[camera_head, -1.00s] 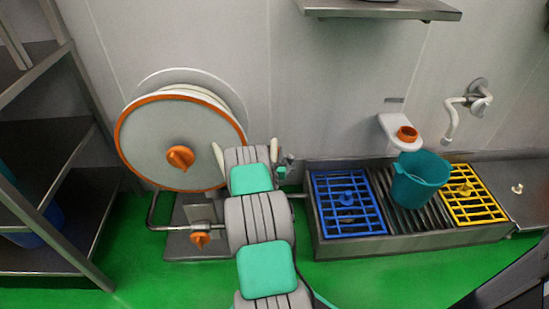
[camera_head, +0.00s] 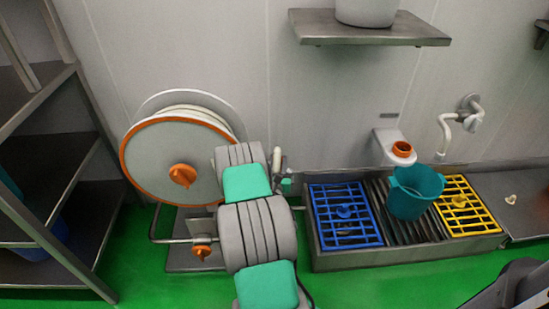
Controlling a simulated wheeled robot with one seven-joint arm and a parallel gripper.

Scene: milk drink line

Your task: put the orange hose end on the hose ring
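My arm reaches up the middle of the camera_head view, in front of the right edge of the hose reel (camera_head: 150,163). My gripper is mostly hidden behind the arm's last link. A pale, finger-like part (camera_head: 277,158) shows just right of that link; I cannot tell for sure whether it is a finger. The hose reel has a white disc, an orange rim and an orange hub knob. I cannot make out the orange hose end; it may be hidden by my arm. An orange ring (camera_head: 403,148), apparently the hose ring, sits on a white wall bracket (camera_head: 389,153), right of my arm.
A metal trough (camera_head: 400,251) holds a blue grate (camera_head: 345,211), a yellow grate (camera_head: 466,207) and a teal bucket (camera_head: 415,192). A wall shelf (camera_head: 370,28) bears a pale pot (camera_head: 366,10). A metal rack (camera_head: 75,170) stands left. A pale pipe (camera_head: 446,130) is on the wall.

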